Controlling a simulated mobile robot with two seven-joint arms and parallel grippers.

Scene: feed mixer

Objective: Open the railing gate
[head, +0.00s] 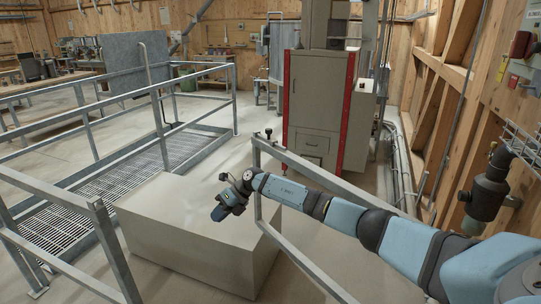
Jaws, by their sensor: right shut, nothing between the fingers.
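A grey metal railing frame with a black knob (268,132) on its upper corner, which looks like the gate (257,185), stands right of the large beige block. Its top rail runs right behind my arm, and its lower rail runs toward the bottom of the view. My right arm reaches in from the right across this frame. My right gripper (219,212) is shut and empty, beyond the frame's end post on the left, above the block's top. It appears apart from the frame. My arm hides part of the top rail. My left gripper is out of view.
The beige block (190,240) fills the floor between the frame and the left railing (95,210). A metal grating walkway (150,155) lies behind. A grey cabinet with red edges (315,105) stands at the back. Pipes line the right wooden wall.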

